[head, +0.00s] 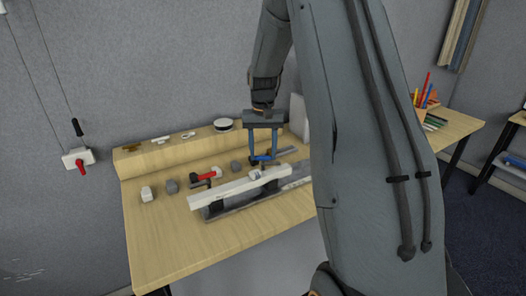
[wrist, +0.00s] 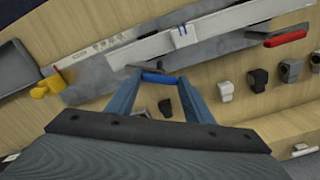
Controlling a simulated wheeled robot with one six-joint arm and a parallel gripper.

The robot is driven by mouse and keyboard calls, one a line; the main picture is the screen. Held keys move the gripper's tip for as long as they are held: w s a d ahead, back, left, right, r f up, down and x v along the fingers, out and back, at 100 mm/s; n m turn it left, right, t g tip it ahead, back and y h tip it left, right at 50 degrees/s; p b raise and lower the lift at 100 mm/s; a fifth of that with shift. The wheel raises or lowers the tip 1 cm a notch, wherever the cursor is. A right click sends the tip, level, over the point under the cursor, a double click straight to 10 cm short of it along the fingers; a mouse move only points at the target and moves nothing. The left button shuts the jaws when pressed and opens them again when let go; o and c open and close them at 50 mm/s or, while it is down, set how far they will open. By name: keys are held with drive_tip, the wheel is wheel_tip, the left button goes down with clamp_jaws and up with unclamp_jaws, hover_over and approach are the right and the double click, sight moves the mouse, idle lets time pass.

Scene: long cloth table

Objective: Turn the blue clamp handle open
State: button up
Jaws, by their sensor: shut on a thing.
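The blue clamp handle (wrist: 155,78) lies between my gripper's fingertips in the wrist view. In the head view the blue handle (head: 262,158) shows at the lower end of my gripper (head: 262,150), above the back edge of the white bar. My gripper also shows in the wrist view (wrist: 155,82), its two blue fingers pointing away from the camera and shut on the blue handle. The clamp's body is mostly hidden by the handle and fingers, and I cannot tell the handle's exact angle.
A long white bar (head: 235,188) lies on the table in front of the gripper. A yellow piece (wrist: 48,86) is left in the wrist view. The front left table is clear.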

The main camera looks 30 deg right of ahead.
drive_tip(key=n, duration=0.5)
drive_tip(key=shift+r, duration=0.1)
drive_tip(key=shift+n, duration=0.4)
drive_tip(key=o, duration=1.1)
drive_tip(key=shift+c, duration=0.2)
wheel_tip(320, 180, up, 8)
drive_tip(key=shift+f+b, duration=0.15)
drive_tip(key=shift+b, duration=0.85)
